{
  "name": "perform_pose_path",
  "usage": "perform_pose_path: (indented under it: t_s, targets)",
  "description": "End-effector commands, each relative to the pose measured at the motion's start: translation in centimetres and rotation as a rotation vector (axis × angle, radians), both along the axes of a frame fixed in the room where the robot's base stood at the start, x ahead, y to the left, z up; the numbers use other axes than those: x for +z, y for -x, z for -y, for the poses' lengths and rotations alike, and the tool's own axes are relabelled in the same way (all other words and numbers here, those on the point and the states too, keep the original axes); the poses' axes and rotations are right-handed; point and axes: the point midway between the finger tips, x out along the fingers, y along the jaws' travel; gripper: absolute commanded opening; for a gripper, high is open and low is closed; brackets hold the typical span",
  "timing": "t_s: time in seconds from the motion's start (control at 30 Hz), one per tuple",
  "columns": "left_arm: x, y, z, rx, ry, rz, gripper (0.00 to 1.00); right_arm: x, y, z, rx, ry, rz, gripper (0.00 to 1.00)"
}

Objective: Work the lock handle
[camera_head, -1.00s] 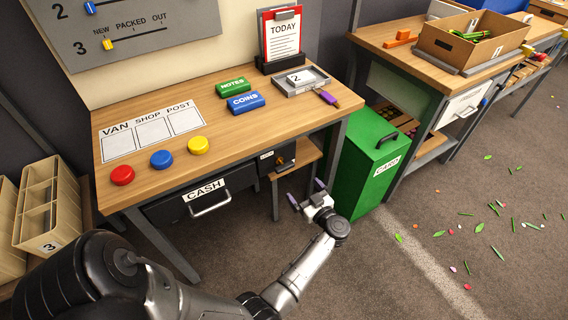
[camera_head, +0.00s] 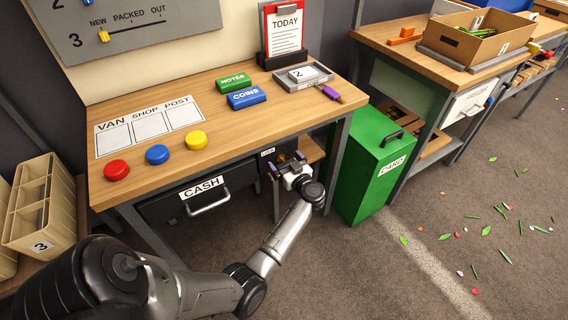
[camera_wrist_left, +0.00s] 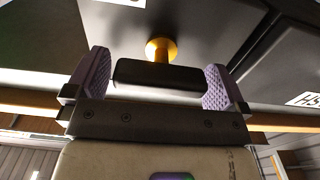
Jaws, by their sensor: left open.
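The lock handle shows in the wrist view as an orange round knob and stem (camera_wrist_left: 160,48) on a dark panel, with a dark bar (camera_wrist_left: 157,73) in front of it. In the head view only a bit of orange (camera_head: 281,158) shows under the desk, beside a small label, mostly hidden by my gripper. My left gripper (camera_head: 286,164) is at this spot, pointing at the panel. Its purple fingers (camera_wrist_left: 157,82) are open, one on each side of the dark bar; I cannot tell whether they touch it. My right gripper is in neither view.
The black CASH drawer (camera_head: 171,208) with a metal handle is left of the gripper under the wooden desk (camera_head: 230,133). A green CARD bin (camera_head: 362,185) stands close on the right. Leaves and petals lie on the carpet (camera_head: 450,200).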

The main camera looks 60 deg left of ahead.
Motion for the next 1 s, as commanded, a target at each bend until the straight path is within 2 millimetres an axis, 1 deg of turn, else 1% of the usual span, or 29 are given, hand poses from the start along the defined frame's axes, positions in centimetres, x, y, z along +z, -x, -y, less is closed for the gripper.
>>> perform_pose_path:
  t_s: [0.1, 0.2, 0.5, 0.9, 0.97, 1.0]
  targets:
    - [-0.06, -0.01, -0.71, 0.0, 0.0, 0.001, 1.0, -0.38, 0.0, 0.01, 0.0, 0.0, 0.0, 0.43]
    - [0.0, 0.0, -1.0, 0.0, 0.0, 0.0, 1.0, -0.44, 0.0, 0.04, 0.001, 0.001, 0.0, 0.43]
    - [0.04, -0.01, -1.08, -0.001, 0.001, 0.0, 1.0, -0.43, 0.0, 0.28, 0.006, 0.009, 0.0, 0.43]
    - [0.02, 0.0, -1.05, -0.001, 0.001, 0.0, 0.62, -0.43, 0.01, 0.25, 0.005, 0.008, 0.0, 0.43]
    - [0.02, 0.0, -1.05, -0.001, 0.0, 0.0, 0.56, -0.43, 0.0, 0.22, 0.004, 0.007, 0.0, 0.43]
    - [0.02, 0.0, -1.05, -0.001, 0.001, 0.0, 0.56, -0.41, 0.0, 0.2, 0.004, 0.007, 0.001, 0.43]
